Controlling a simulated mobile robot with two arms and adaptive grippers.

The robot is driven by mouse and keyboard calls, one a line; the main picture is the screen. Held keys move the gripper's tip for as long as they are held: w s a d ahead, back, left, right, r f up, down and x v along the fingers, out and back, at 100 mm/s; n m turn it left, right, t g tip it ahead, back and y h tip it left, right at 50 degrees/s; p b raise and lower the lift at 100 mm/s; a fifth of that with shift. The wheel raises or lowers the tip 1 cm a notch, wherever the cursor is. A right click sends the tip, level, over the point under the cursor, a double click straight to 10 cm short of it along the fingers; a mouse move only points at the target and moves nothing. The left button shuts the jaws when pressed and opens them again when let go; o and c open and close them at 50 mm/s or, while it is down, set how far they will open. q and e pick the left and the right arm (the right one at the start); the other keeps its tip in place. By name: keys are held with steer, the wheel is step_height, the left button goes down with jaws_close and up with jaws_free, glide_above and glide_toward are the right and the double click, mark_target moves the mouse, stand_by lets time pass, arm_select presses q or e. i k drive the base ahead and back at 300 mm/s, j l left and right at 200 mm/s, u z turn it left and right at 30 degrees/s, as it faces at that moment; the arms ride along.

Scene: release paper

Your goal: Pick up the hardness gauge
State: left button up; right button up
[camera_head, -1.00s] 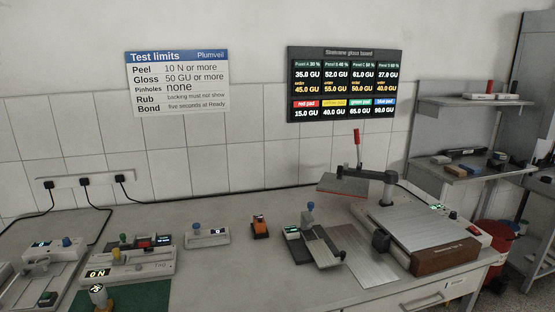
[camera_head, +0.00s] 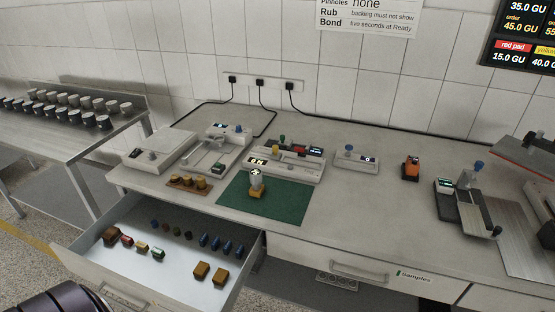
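A small instrument with a round pale dial face and a yellow base (camera_head: 257,184) stands upright on the green mat (camera_head: 292,207). It looks like the hardness gauge, though no label on it can be read. It stands in front of a long grey device with a small display (camera_head: 284,164). Nothing is touching it from above. Neither of my grippers shows; only a dark rounded part, likely of my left arm, shows at the bottom left corner.
An open drawer (camera_head: 180,275) with small coloured blocks juts out at the front left. Brown weights on a tray (camera_head: 189,182), a white scale-like box (camera_head: 155,150) and an orange device (camera_head: 411,167) stand on the bench. A side table (camera_head: 60,135) holds several jars.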

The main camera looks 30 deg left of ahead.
mark_target(256, 175)
steer(key=u, duration=1.25)
